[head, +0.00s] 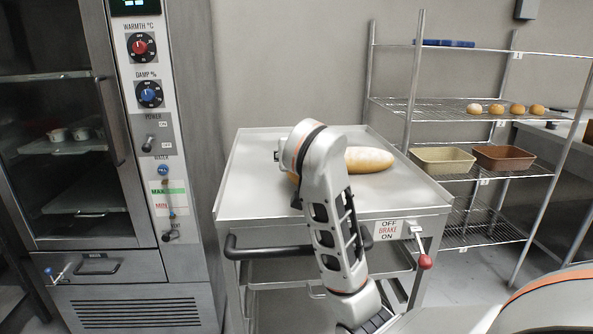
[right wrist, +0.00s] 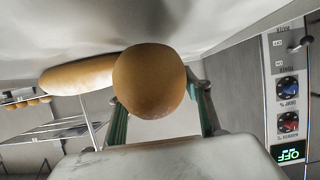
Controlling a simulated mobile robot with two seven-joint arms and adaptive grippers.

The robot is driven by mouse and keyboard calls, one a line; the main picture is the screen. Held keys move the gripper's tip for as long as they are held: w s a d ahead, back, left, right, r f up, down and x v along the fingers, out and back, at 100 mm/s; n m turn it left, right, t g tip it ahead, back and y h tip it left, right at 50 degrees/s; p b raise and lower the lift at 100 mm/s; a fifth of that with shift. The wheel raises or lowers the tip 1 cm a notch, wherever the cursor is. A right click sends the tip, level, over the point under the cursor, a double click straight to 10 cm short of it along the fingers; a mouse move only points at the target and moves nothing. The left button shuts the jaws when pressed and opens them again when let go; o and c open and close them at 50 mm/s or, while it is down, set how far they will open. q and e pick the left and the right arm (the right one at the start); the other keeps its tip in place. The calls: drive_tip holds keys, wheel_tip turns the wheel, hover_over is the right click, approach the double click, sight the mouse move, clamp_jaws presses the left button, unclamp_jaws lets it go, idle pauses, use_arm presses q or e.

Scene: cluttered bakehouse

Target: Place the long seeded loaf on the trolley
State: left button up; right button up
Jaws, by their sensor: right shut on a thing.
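The trolley (head: 255,190) stands in the middle of the head view. On its top a long pale-brown loaf (head: 370,160) lies partly behind my right arm; it also shows in the right wrist view (right wrist: 75,75). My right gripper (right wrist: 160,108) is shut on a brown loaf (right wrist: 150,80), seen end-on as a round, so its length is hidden. It is close to the trolley top; I cannot tell whether it touches. In the head view my arm hides this gripper and nearly all of its loaf. Seeds are not clear on either loaf. My left gripper is not in view.
A wire rack (head: 445,105) at the right holds several rolls (head: 495,108), a beige tin (head: 440,160) and a brown tin (head: 503,158). The trolley has a front handle (head: 265,252) and a red-knobbed brake lever (head: 425,262).

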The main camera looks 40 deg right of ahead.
wheel_tip(320, 180, down, 3)
drive_tip(key=shift+w+f+b, duration=0.1)
drive_tip(key=shift+b, duration=0.2)
drive_tip(key=shift+f, duration=0.1)
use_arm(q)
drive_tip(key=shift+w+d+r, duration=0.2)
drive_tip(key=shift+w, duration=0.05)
use_arm(e)
drive_tip(key=o, duration=0.8)
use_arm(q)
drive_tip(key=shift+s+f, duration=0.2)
